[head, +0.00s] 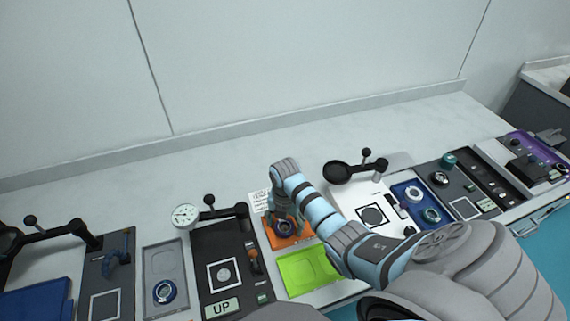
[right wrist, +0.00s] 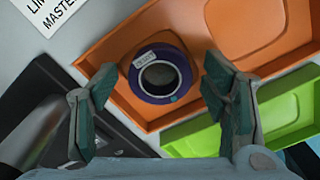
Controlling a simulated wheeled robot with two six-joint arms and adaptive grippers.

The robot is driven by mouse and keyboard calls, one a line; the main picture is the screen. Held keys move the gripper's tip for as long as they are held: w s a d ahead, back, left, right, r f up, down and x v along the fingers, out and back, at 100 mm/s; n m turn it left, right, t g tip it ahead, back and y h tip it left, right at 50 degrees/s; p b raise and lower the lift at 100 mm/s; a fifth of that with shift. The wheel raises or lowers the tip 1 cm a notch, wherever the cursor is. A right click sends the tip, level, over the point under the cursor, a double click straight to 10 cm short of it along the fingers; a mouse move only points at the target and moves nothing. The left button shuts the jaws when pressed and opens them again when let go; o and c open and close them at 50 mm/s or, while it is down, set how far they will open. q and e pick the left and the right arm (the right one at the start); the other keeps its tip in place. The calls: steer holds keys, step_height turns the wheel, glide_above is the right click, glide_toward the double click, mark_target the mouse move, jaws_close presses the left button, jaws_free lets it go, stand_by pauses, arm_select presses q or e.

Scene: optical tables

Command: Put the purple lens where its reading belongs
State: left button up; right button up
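In the right wrist view my right gripper (right wrist: 165,100) is open, one finger on each side of the lens, with gaps between. A green tray (head: 307,271) lies in front of the orange one. A dial gauge (head: 186,215) stands to the left, near a display reading "UP" (head: 222,307). My left gripper is out of view.
A grey tray (head: 164,258) with a blue-ringed lens (head: 164,291) is at the left. A blue tray (head: 400,192) with ringed lenses lies right of a white board. Black-armed fixtures (head: 355,172) rise from the table. The back strip of table is mostly clear.

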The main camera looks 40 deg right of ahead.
mark_target(285, 225)
step_height(285, 225, up, 12)
steer(key=p, duration=0.2)
steer(key=shift+r, duration=0.25)
stand_by(0.4)
